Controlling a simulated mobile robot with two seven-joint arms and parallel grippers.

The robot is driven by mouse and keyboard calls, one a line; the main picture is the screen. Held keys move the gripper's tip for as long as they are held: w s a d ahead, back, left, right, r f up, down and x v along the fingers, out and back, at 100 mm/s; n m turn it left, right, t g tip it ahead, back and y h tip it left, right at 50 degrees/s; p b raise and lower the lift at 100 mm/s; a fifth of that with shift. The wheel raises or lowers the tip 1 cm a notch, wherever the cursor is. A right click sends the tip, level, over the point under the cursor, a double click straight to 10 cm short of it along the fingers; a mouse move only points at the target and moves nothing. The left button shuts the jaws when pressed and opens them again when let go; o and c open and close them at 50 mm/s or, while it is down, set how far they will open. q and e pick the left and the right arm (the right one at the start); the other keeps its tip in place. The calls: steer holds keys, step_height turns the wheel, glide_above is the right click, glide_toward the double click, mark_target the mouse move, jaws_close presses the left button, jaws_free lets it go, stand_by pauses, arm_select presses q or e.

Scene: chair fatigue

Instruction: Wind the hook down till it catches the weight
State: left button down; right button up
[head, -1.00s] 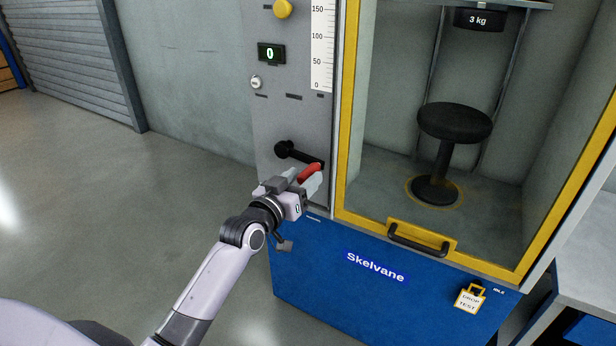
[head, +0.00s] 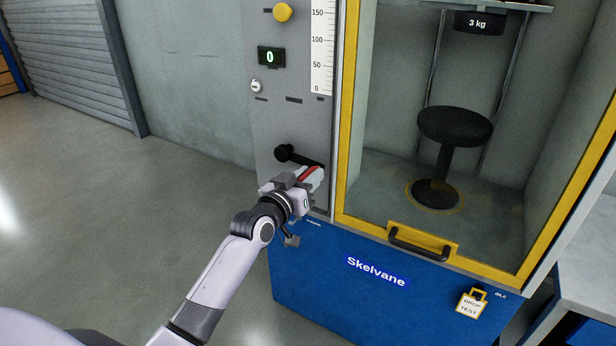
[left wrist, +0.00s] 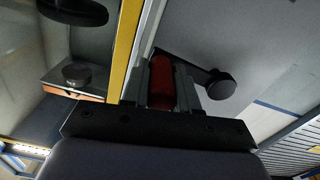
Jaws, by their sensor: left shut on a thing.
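The crank (head: 285,152) is a black arm on the grey panel with a red handle (head: 309,173). My left gripper (head: 312,178) is shut on the red handle, which also shows between its fingers in the left wrist view (left wrist: 161,84). The crank arm points right and slightly down from its hub. The weight, a dark block marked 3 kg (head: 478,22), hangs near the top of the cabinet above a black stool (head: 454,126). The hook is not visible; the region above the weight is cut off by the frame. My right gripper is not in view.
The panel carries a yellow knob (head: 283,12), a green display reading 0 (head: 271,57) and a white scale (head: 321,50). A yellow-framed door (head: 425,240) with a black handle covers the cabinet. A DROP TEST tag (head: 472,302) hangs on the blue base. Floor at left is clear.

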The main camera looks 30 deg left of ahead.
arm_select(q)
steer(key=shift+r+n+p, duration=0.5)
steer(key=shift+r+p, duration=0.15)
steer(key=shift+p, duration=0.15)
steer(key=shift+r+n+p, duration=0.35)
steer(key=shift+n+p, duration=0.05)
steer(key=shift+p, duration=0.05)
steer(key=shift+w+a+r+n+p, duration=0.1)
steer(key=shift+r+n+p, duration=0.4)
steer(key=shift+p, duration=0.1)
steer(key=c, duration=0.9)
jaws_free()
steer(key=shift+o, duration=0.2)
steer(key=shift+f, duration=0.2)
